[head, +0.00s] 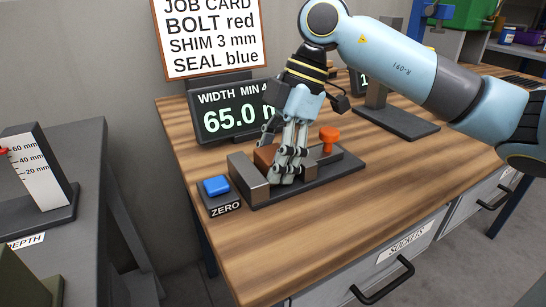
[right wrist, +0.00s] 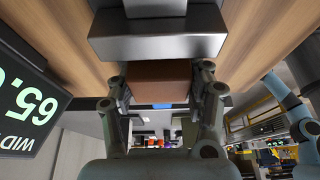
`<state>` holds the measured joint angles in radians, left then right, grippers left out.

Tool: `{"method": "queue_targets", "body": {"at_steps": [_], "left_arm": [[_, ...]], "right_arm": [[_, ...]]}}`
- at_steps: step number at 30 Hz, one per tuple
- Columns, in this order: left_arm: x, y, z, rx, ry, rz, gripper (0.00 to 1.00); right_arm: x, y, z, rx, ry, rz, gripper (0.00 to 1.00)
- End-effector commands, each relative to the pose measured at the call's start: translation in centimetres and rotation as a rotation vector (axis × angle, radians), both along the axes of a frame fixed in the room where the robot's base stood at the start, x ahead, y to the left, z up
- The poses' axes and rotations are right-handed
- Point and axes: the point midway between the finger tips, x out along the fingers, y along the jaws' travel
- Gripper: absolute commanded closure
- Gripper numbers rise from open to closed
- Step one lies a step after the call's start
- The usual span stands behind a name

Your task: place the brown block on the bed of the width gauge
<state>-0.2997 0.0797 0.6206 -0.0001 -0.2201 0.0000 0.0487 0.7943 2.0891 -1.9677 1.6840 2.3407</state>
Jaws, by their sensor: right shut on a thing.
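The brown block (head: 265,155) is in my right gripper (head: 283,168), which points down over the width gauge. In the right wrist view the block (right wrist: 159,76) sits between the two fingers of the gripper (right wrist: 162,98). The width gauge has a dark bed (head: 325,170), a grey steel jaw block (head: 248,178) at its left end and an orange knob (head: 328,138) at its right. The fingers hide much of the block, and I cannot tell whether its underside touches the bed. My left gripper is not in view.
A display (head: 232,110) reading 65.0 stands behind the gauge. A blue ZERO button (head: 216,186) is at the gauge's left front. A stand (head: 395,120) is on the bench to the right. The wooden bench (head: 350,215) is clear in front. A depth gauge (head: 40,170) stands on the left table.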

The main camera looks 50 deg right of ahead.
Motion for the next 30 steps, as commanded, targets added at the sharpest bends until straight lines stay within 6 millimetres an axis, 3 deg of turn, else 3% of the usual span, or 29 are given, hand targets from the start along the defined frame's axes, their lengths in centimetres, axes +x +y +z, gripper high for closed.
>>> {"method": "queue_targets", "body": {"at_steps": [1,6,17,30], "left_arm": [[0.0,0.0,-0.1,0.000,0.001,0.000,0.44],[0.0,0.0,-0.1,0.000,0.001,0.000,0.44],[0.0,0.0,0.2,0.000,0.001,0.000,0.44],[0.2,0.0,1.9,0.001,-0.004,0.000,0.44]], "right_arm": [[0.0,0.0,-0.2,0.000,0.001,-0.001,0.46],[0.0,0.0,-0.1,0.000,0.000,-0.001,0.26],[0.0,-0.2,0.6,-0.002,-0.001,0.001,0.26],[-1.0,-3.4,8.4,-0.008,0.001,-0.001,0.26]]}}
